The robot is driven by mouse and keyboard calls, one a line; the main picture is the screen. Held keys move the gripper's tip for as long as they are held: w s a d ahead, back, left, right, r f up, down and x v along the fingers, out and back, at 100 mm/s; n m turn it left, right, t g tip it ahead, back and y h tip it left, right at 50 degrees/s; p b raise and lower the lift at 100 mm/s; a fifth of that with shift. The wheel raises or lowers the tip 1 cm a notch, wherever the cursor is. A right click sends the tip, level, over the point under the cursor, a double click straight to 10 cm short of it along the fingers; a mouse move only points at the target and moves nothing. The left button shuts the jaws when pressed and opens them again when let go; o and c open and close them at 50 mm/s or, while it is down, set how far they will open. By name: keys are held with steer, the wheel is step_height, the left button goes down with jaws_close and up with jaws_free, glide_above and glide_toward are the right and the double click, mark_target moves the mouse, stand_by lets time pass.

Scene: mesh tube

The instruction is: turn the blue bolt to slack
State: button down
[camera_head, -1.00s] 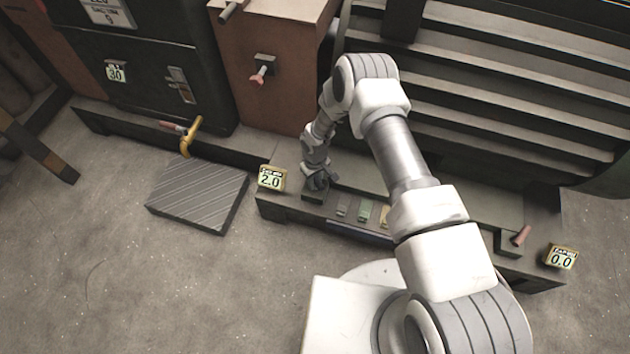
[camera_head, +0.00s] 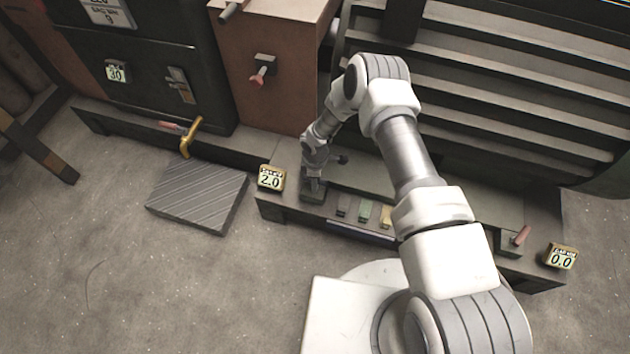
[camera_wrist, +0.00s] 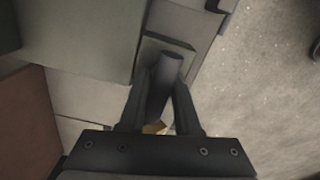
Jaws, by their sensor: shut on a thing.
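The blue bolt (camera_wrist: 162,82) shows in the wrist view as a dark bluish bar standing on a square grey block. My gripper (camera_wrist: 158,98) has one finger on each side of the bar and is shut on it. In the head view my gripper (camera_head: 314,186) is low at the left end of the long base, over a small block, and it hides the bolt there. A yellow-framed display (camera_head: 271,178) just left of it reads 2.0.
Grey, green and yellow tabs (camera_head: 364,212) sit right of my gripper. A red handle (camera_head: 521,236) and a display (camera_head: 561,257) reading 0.0 are at the right end. A ridged slab (camera_head: 198,195) lies on the floor at left. Slatted panels (camera_head: 500,100) rise behind.

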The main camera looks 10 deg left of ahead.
steer(key=shift+n, duration=0.7)
steer(key=c, duration=0.6)
jaws_free()
step_height(320, 180, up, 18)
steer(key=p, duration=0.6)
steer(key=shift+f, duration=0.25)
